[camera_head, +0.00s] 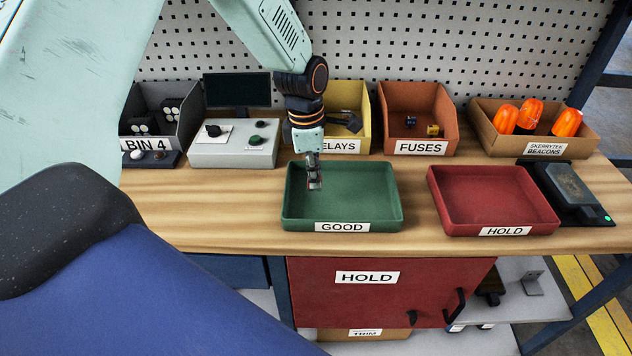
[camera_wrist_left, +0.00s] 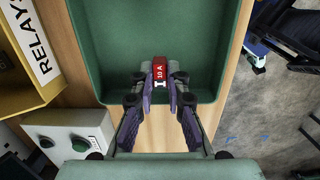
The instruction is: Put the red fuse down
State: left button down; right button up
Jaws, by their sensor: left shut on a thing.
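The red fuse (camera_wrist_left: 159,73), marked 10 A, is between the fingertips of my left gripper (camera_wrist_left: 159,84) in the left wrist view. The left gripper (camera_head: 314,183) is shut on it and points down over the green GOOD tray (camera_head: 291,215). The fuse is mostly hidden by the fingers in the head view. The tray looks otherwise empty; I cannot tell how far the fuse is above its floor. My right gripper is not in view.
The red HOLD tray (camera_head: 440,212) stands empty to the right. Behind are the orange FUSES bin (camera_head: 422,148) with small parts and the yellow RELAYS bin (camera_head: 362,135). A grey control box (camera_head: 234,155) stands at left and a dark device (camera_head: 566,190) at right.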

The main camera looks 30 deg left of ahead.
pick_arm(q)
notch_tip(320, 180, down, 3)
jog(key=shift+w+a, duration=0.15)
jog(key=shift+w+a+f, duration=0.25)
jog(key=shift+a, duration=0.1)
jog(key=shift+s+d+r, duration=0.1)
jog(key=shift+s+d, duration=0.1)
jog(key=shift+s, duration=0.05)
jog(key=shift+d, duration=0.25)
jog(key=c, duration=1.7)
grip_release()
jog(key=shift+a, duration=0.1)
jog(key=o, duration=0.4)
jog(key=shift+w+a+f, duration=0.15)
jog(key=shift+a+f, duration=0.15)
jog(key=shift+f, duration=0.05)
jog(key=shift+c, duration=0.2)
jog(key=shift+d+r, duration=0.3)
jog(key=r, duration=0.7)
jog(key=s+a+r, duration=0.1)
jog(key=r, duration=0.3)
jog(key=shift+p, duration=0.4)
jog(key=shift+w+r, duration=0.1)
jog(key=shift+r, duration=0.25)
jog(key=shift+w+a+r, duration=0.1)
jog(key=shift+a+r, duration=0.1)
jog(key=shift+d+r, duration=0.1)
